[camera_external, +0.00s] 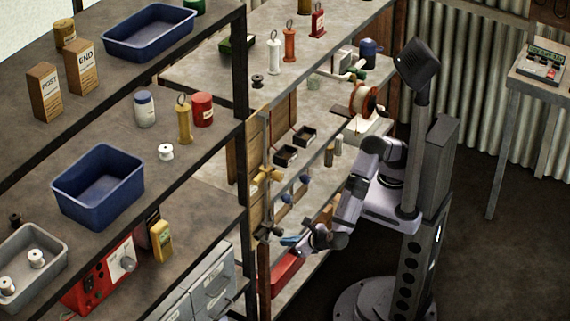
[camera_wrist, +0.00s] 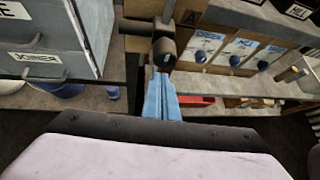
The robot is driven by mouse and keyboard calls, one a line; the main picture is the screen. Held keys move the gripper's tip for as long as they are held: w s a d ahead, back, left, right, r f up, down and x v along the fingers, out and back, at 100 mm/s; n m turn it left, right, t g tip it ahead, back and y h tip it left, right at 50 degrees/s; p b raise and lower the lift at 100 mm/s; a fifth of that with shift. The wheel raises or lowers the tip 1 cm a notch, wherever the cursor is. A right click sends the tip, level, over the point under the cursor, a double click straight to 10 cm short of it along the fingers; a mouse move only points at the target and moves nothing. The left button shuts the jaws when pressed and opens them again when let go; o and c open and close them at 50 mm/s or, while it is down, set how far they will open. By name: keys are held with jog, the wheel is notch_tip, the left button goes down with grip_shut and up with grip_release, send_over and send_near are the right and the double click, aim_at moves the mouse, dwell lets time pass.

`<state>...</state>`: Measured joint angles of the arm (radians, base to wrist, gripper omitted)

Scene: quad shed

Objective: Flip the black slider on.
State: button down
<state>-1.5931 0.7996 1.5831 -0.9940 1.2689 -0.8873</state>
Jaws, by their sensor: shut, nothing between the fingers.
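A black, rounded fitting with a short cylindrical end, likely the black slider (camera_wrist: 164,46), sits on an upright bar at the shelf's edge in the wrist view. In the external view it shows as a small dark piece (camera_external: 266,233) low on the post. My gripper (camera_wrist: 160,78) has its light blue fingers shut and empty, with the tips just below the black fitting. In the external view my gripper (camera_external: 284,241) is just right of that dark piece. I cannot tell whether the tips touch it. Its on and off marks cannot be seen.
A yellow fitting (camera_external: 268,175) sits higher on the same post. A panel with several blue knobs (camera_wrist: 233,60) is to the right in the wrist view. A grey drawer cabinet (camera_wrist: 75,35) stands close on the left. A red bin (camera_external: 287,272) lies below my gripper.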

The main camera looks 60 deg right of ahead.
jog(key=s+a+r+n+t+y, duration=0.1)
jog(key=s+a+r+y, duration=0.1)
jog(key=s+a, duration=0.2)
jog(key=shift+a+r, duration=0.3)
jog(key=shift+a, duration=0.05)
jog(key=shift+w+f, duration=0.1)
jog(key=shift+w, duration=0.05)
jog(key=x, duration=1)
jog(key=r, duration=0.1)
jog(key=r+p, duration=0.1)
jog(key=r, duration=0.2)
jog(key=shift+w+r+p, duration=0.1)
jog(key=shift+w+p, duration=0.2)
jog(key=shift+p, duration=0.1)
notch_tip(320, 180, up, 15)
jog(key=p, duration=1)
jog(key=shift+a, duration=0.1)
